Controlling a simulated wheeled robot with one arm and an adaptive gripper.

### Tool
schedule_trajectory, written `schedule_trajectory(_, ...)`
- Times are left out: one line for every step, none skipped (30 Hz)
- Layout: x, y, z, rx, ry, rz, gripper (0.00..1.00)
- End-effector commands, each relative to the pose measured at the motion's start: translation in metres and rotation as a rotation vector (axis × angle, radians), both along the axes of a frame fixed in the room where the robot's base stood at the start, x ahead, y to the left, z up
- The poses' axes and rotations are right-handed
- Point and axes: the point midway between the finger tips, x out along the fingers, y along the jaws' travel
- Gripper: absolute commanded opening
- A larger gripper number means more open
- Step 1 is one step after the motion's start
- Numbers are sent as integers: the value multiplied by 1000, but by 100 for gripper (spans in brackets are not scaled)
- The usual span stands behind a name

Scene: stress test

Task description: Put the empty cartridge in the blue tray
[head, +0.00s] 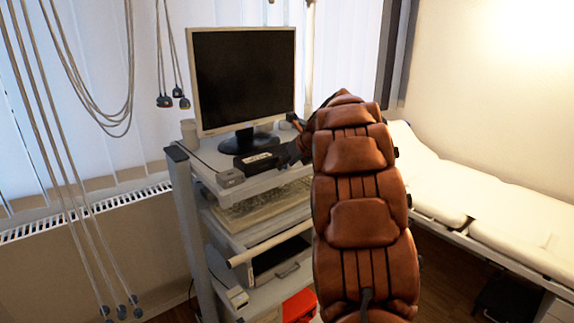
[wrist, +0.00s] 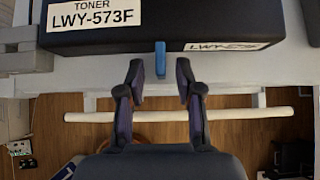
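A black toner cartridge (wrist: 160,27) with white labels, one reading "TONER LWY-573F", spans the top of the wrist view. A small blue tab (wrist: 160,60) sticks out from its near edge. In the head view the black cartridge (head: 257,162) lies on the cart's top shelf in front of the monitor. My gripper (wrist: 159,70) is open, its fingertips on either side of the blue tab with gaps showing. My arm partly hides the gripper in the head view. I cannot make out a blue tray in either view. Whether the cartridge is empty does not show.
A monitor (head: 243,80) stands behind the cartridge on the cart. A small grey box (head: 230,178) sits left of it. Lower shelves hold a keyboard (head: 262,205) and a printer-like device (head: 280,262). A white bar (wrist: 235,114) runs below the shelf edge. A padded couch (head: 480,195) stands right.

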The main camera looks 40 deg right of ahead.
Motion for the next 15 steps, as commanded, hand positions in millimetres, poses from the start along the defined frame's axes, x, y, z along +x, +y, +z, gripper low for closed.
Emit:
schedule_trajectory(-5, -1, 6, -2, -5, -2, 35)
schedule_trajectory(-9, -1, 9, -4, -6, -4, 35)
schedule_trajectory(-14, -1, 15, -4, -6, -4, 35)
schedule_trajectory(-18, -1, 19, -4, -7, -4, 35)
schedule_trajectory(-22, 0, 23, -5, -6, -4, 35)
schedule_trajectory(-28, 0, 28, -4, -5, -2, 35)
schedule_trajectory(-32, 0, 32, -4, -5, -2, 35)
schedule_trajectory(-37, 0, 36, -3, -6, -3, 35)
schedule_trajectory(-42, -1, 42, -4, -6, -5, 35)
schedule_trajectory(-46, -1, 46, -4, -7, -5, 35)
schedule_trajectory(-50, 0, 50, -4, -7, -4, 35)
schedule_trajectory(-55, 0, 55, -4, -5, -1, 35)
schedule_trajectory(-58, 1, 59, -5, -5, -1, 35)
schedule_trajectory(-62, 1, 63, -4, -5, -1, 35)
schedule_trajectory(-66, 1, 67, -4, -5, -3, 35)
